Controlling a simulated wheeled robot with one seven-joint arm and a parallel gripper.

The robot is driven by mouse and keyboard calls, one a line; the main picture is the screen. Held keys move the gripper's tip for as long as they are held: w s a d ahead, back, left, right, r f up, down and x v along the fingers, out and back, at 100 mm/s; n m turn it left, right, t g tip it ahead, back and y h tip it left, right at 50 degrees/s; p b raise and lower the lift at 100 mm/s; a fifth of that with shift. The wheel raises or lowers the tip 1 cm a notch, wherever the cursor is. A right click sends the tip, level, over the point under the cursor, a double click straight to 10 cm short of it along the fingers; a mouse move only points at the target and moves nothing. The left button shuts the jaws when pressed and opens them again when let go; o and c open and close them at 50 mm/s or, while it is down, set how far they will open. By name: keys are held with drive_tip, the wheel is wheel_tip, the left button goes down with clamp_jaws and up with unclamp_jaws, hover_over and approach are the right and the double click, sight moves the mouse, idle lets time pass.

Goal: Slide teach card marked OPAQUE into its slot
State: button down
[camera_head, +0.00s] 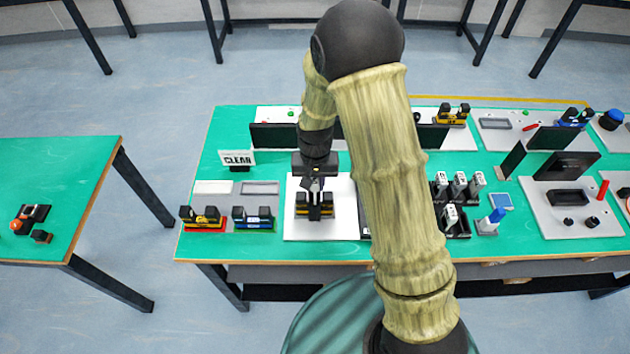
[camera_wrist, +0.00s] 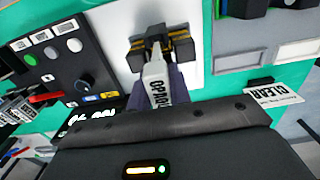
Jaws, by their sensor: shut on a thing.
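My gripper (camera_head: 316,172) points down over a white plate (camera_head: 292,228) in the middle of the table. It is shut on the white card marked OPAQUE (camera_wrist: 157,88); the fingers grip it from the near side in the wrist view. Beyond the card's far end is a small black and yellow conveyor unit (camera_wrist: 160,46), also seen below my gripper in the head view (camera_head: 314,207). I cannot tell whether the card touches that unit. The card's slot cannot be made out in either view.
A CLEAR sign (camera_head: 238,158) stands at the left, near more mini conveyors (camera_head: 201,216). A dark control panel (camera_wrist: 65,50) lies beside the plate, mostly behind my arm in the head view. A black rack (camera_head: 457,229) with several parts stands to the right.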

drive_tip(key=shift+f+b, duration=1)
drive_tip(key=shift+f, duration=0.55)
drive_tip(key=c, duration=1.2)
unclamp_jaws()
wheel_tip(320, 180, up, 17)
drive_tip(key=b, duration=0.1)
drive_tip(key=shift+r, duration=0.2)
drive_tip(key=shift+d, duration=0.1)
drive_tip(key=s+d+f+t, duration=0.2)
drive_tip(key=s+d, duration=1)
drive_tip(key=d, duration=0.1)
drive_tip(key=shift+s+d+f+t, duration=0.15)
drive_tip(key=shift+s+f+t, duration=0.1)
drive_tip(key=shift+f+t, duration=0.1)
